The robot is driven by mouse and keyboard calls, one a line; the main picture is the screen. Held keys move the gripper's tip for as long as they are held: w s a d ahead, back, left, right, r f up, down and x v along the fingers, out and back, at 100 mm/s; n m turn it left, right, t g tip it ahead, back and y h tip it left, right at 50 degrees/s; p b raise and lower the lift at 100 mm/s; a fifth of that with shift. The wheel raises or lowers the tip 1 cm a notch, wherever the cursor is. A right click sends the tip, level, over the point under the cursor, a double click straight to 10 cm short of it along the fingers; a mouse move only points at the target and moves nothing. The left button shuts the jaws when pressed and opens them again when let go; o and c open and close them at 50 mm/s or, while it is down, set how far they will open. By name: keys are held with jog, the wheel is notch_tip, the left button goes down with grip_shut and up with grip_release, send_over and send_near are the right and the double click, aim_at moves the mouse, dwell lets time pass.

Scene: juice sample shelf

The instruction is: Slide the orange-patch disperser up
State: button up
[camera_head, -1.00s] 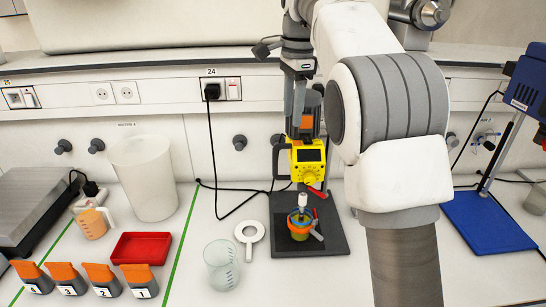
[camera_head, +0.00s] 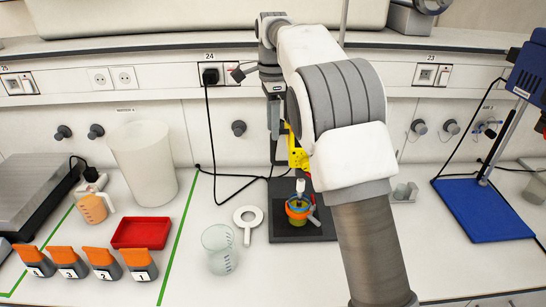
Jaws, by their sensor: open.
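The disperser is a yellow-bodied device (camera_head: 297,152) on a dark stand base (camera_head: 290,236) at the middle of the bench. My arm hides much of its body and its orange patch. Its grey-white shaft (camera_head: 300,186) points down into a small cup (camera_head: 298,215) with a blue and orange band around it. My gripper (camera_head: 275,122) is open and points down just left of the upper disperser. My own arm partly covers the fingers, and I cannot tell whether they touch it.
A black cable (camera_head: 208,140) hangs behind. A blue stand (camera_head: 482,212) is at right.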

aim_at(273, 162)
notch_tip(273, 162, down, 9)
jog(key=shift+f, duration=0.1)
dwell(0.3)
grip_shut()
jog(key=shift+r, duration=0.2)
dwell(1.1)
